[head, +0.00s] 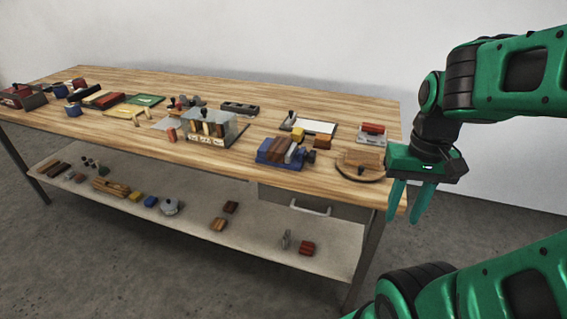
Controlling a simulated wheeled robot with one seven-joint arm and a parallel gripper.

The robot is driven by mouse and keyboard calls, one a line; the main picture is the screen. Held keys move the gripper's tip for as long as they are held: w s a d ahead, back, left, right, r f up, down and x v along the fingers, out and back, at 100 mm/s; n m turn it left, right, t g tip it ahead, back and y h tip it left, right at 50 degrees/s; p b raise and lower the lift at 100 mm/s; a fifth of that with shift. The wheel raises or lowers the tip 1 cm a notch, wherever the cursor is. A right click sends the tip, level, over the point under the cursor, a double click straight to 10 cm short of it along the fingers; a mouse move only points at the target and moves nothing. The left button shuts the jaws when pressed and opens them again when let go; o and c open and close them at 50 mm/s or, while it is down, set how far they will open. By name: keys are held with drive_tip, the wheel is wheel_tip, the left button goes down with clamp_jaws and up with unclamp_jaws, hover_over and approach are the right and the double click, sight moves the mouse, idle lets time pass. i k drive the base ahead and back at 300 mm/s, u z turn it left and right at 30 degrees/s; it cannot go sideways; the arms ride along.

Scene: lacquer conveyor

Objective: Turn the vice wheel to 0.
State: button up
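The wooden table (230,170) holds a clear-sided box (222,131), a white panel (315,126), a red-and-white block (372,133) and several items at far left. A drawer handle (310,208) juts from the front. A lower shelf (265,238) carries loose blocks.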

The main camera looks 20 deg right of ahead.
sight(312, 156)
drive_tip(key=u, duration=1.95)
drive_tip(key=k, duration=0.9)
drive_tip(key=z, duration=1.8)
drive_tip(key=i, duration=1)
